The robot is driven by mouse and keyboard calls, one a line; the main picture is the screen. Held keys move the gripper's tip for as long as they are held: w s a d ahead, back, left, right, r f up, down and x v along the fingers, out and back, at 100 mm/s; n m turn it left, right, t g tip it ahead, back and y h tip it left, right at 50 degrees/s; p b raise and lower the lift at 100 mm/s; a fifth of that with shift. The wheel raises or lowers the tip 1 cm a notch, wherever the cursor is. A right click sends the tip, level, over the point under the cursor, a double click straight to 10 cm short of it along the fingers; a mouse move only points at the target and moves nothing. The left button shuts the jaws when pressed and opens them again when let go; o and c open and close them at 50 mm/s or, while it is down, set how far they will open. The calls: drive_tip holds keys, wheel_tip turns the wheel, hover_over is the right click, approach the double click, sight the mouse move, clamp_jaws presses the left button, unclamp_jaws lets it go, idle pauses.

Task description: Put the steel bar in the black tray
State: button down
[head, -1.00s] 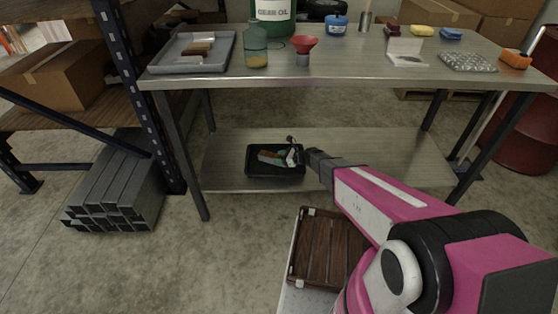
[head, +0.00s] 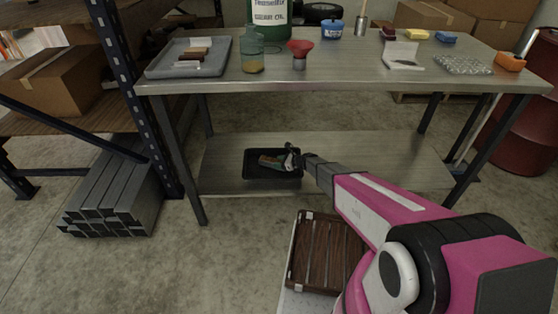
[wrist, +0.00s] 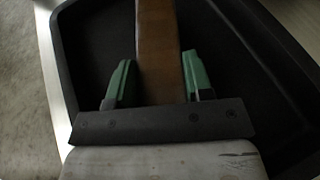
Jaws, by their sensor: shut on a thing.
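The black tray (head: 262,177) sits on the lower shelf of the steel table; its dark floor and rim fill much of the wrist view (wrist: 265,60). My gripper (head: 279,161) reaches in over the tray. In the wrist view its green fingers (wrist: 157,62) are shut on a brown bar (wrist: 158,35), which lies over the tray's inside. The bar looks brown rather than steel-grey. I cannot tell whether it touches the tray floor. A grey tray (head: 215,70) on the tabletop holds a light greyish bar (head: 187,64) and brown bars (head: 194,53).
The tabletop (head: 330,80) overhangs the lower shelf (head: 370,160). A bottle (head: 253,60), red funnel (head: 300,50) and other small things stand on top. A table leg (head: 185,170), a blue rack post (head: 135,90) and stacked metal tubes (head: 115,200) stand left. The shelf right of the tray is mostly clear.

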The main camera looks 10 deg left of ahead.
drive_tip(key=shift+f, duration=0.2)
drive_tip(key=c, duration=0.5)
unclamp_jaws()
drive_tip(key=shift+f, duration=0.25)
drive_tip(key=shift+r, duration=0.15)
